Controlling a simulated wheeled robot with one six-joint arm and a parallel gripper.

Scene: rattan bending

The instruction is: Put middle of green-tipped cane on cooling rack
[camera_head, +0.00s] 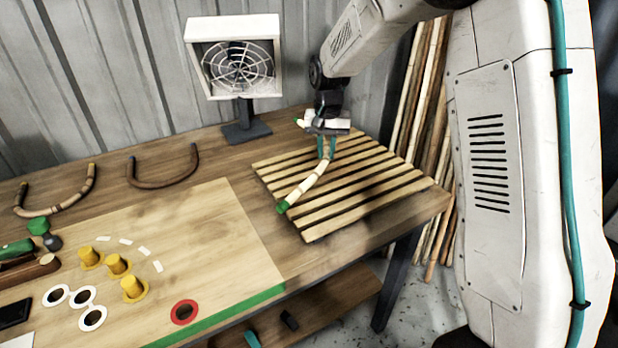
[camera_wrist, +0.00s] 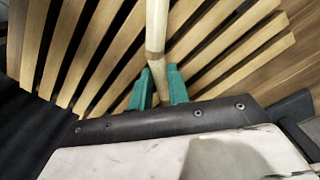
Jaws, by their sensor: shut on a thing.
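The green-tipped cane (camera_head: 304,187) is pale with darker bands and a green end at the lower left. Another green spot shows at its far end, near my wrist. My gripper (camera_head: 326,147) is shut on the cane near its middle, over the slatted wooden cooling rack (camera_head: 335,217). In the wrist view the teal fingers (camera_wrist: 160,87) stand on both sides of the cane (camera_wrist: 157,30), with the rack slats (camera_wrist: 225,38) behind it. I cannot tell whether the cane touches the slats.
A caged fan (camera_head: 238,66) stands behind the rack. Two bent canes, one banded (camera_head: 60,207) and one brown (camera_head: 165,184), lie on the table at left. A board (camera_head: 215,225) with yellow pegs (camera_head: 116,265) and a red ring (camera_head: 184,312) is in front. Poles (camera_head: 425,90) lean behind.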

